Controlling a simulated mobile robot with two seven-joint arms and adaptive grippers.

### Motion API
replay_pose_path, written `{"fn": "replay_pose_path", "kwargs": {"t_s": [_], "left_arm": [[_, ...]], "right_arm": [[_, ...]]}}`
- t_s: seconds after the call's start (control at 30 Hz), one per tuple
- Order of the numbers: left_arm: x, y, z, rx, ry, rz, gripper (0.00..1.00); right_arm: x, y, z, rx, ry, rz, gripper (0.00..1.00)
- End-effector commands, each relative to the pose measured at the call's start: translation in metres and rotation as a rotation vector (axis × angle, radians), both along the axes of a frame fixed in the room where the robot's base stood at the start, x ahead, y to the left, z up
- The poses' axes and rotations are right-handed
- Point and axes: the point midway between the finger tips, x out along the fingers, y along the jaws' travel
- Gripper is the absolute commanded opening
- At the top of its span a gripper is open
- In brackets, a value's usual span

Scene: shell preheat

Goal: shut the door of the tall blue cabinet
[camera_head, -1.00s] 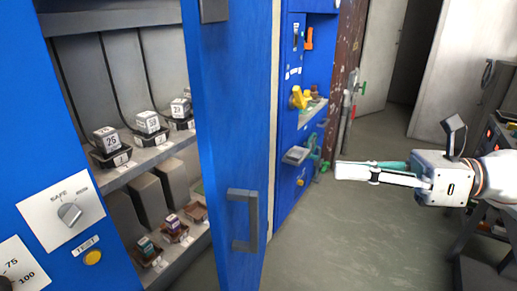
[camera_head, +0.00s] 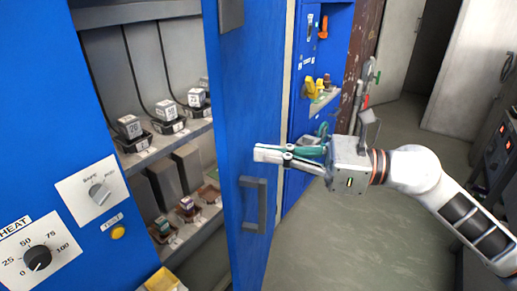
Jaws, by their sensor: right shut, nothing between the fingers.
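The tall blue cabinet (camera_head: 45,120) fills the left of the head view. Its blue door (camera_head: 250,105) stands open, swung out towards me, with a grey handle (camera_head: 262,205) low on the face that I see. My right gripper (camera_head: 262,153) is shut and empty. In the picture its fingertips overlap the door just above the handle; I cannot tell whether they touch it. My left gripper is not in view.
Inside the cabinet, shelves (camera_head: 165,143) hold several small labelled blocks on dark holders. The front panel has a dial (camera_head: 38,257), a switch (camera_head: 99,194) and a yellow button (camera_head: 118,232). Another blue unit (camera_head: 302,125) stands behind the door. Grey floor (camera_head: 340,240) is clear at right.

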Motion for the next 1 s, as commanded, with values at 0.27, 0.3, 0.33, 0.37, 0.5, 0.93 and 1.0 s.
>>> {"fn": "replay_pose_path", "kwargs": {"t_s": [0.27, 0.3, 0.33, 0.37, 0.5, 0.93, 1.0], "left_arm": [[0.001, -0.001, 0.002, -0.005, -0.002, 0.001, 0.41], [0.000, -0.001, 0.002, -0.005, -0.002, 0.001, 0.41], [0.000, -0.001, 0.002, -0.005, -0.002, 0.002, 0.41], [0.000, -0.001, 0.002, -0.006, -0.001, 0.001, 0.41], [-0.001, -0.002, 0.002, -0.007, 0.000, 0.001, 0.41], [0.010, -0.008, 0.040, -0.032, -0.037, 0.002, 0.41], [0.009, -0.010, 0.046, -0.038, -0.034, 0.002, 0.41]], "right_arm": [[0.005, 0.019, 0.000, 0.001, 0.000, -0.001, 0.00], [0.005, 0.019, 0.000, 0.000, 0.000, -0.001, 0.00], [0.005, 0.019, 0.000, 0.000, 0.001, -0.001, 0.00], [0.005, 0.019, 0.000, 0.000, 0.001, -0.001, 0.00], [0.005, 0.019, -0.001, 0.000, 0.001, -0.001, 0.00], [0.020, 0.079, 0.013, 0.006, -0.006, -0.010, 0.00], [0.025, 0.091, 0.014, 0.005, -0.007, -0.023, 0.00]]}}
